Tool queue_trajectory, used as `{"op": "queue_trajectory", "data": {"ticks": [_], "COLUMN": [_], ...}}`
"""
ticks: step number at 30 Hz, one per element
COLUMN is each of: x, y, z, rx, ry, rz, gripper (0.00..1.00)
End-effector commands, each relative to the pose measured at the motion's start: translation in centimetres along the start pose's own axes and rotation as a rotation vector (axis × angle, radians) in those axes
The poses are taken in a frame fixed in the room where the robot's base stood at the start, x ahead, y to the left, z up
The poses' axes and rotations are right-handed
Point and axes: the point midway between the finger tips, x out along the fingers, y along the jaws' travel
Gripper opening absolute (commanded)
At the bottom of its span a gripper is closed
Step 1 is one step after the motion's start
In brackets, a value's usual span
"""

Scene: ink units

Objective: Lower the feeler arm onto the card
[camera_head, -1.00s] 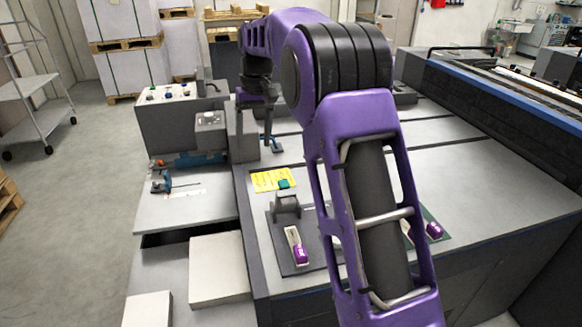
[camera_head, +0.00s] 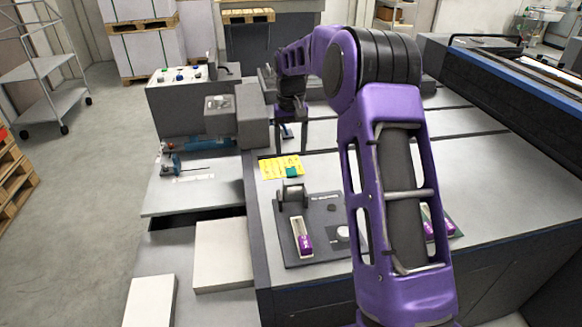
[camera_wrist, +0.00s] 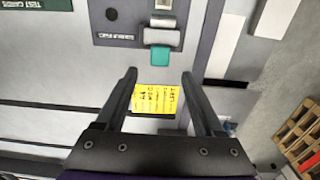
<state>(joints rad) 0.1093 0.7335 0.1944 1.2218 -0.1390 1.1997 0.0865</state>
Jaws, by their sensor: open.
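A dark plate (camera_head: 268,232) on the machine top carries a raised grey block (camera_head: 292,196) with a teal tab (camera_head: 292,172) at its far end; this looks like the feeler arm. In the wrist view the teal tab (camera_wrist: 160,57) sticks out from the grey block (camera_wrist: 162,38). A pale strip with a purple end (camera_head: 303,235), probably the card, lies on the plate in front of the block. My gripper (camera_wrist: 160,73) is open and empty, its fingers spread either side of the tab in the picture. Height above it is unclear. My arm hides part of the plate's right side.
A yellow note (camera_wrist: 155,97) lies beside the tab. Another purple item (camera_head: 428,222) sits on a green tray partly behind my arm. A grey control console (camera_head: 190,100) stands at left, with a blue device (camera_head: 192,160) below it. The machine top behind is mostly clear.

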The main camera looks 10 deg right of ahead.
Motion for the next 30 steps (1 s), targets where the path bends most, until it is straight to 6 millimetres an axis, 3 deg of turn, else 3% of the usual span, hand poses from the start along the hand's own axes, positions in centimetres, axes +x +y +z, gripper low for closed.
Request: {"op": "queue_trajectory", "data": {"ticks": [3,9,22,23,30], "x": [2.6,5.5,6.5,6.5,6.5], "y": [0.0,0.0,0.0,0.0,0.0], "z": [0.1,0.0,0.0,0.0,0.0], "rx": [0.000,0.000,0.000,0.000,0.000], "ry": [-0.003,-0.001,0.001,0.001,0.001], "rz": [0.000,0.000,0.000,0.000,0.000], "gripper": [0.70,0.70,0.70,0.68,0.25]}}
